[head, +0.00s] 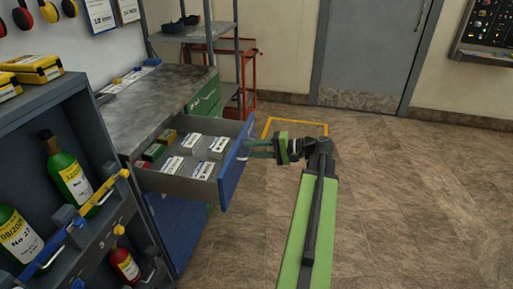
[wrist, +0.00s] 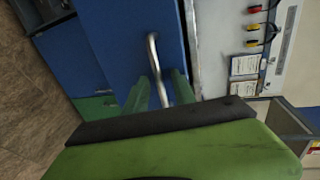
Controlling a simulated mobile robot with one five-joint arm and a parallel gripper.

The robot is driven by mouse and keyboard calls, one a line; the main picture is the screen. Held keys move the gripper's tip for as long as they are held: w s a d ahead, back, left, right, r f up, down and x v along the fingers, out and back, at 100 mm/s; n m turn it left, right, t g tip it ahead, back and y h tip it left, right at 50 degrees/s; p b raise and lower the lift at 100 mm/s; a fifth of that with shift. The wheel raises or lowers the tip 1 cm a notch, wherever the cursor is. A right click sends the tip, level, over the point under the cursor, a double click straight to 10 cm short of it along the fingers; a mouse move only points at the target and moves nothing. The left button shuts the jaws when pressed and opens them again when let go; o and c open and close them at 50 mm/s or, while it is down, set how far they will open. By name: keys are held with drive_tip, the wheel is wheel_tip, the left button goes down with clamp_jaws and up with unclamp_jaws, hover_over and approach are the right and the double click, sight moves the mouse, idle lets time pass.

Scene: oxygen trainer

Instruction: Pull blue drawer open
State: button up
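The blue drawer (head: 236,168) stands pulled out of the workbench cabinet, with several white-labelled boxes and a few green and red ones inside. Its blue front also shows in the wrist view (wrist: 118,45), with a curved silver handle (wrist: 154,58) on it. My gripper (head: 256,148) is at the drawer front, on its right side in the head view. In the wrist view its two green fingers (wrist: 160,88) are apart, with the handle's near end between them. Gaps show beside the handle, so the fingers do not look closed on it.
A rack with green and red cylinders (head: 72,178) stands at the near left. The grey worktop (head: 150,100) is above the drawers, with green drawers (head: 205,100) beyond. A red cart (head: 240,70) and shelf stand behind. Floor to the right (head: 400,180) is clear.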

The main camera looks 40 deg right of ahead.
drive_tip(key=p+v, duration=0.3)
drive_tip(key=v, duration=1.4)
drive_tip(key=shift+s+d+p, duration=0.15)
drive_tip(key=shift+s+p, duration=0.05)
drive_tip(key=shift+p, duration=0.1)
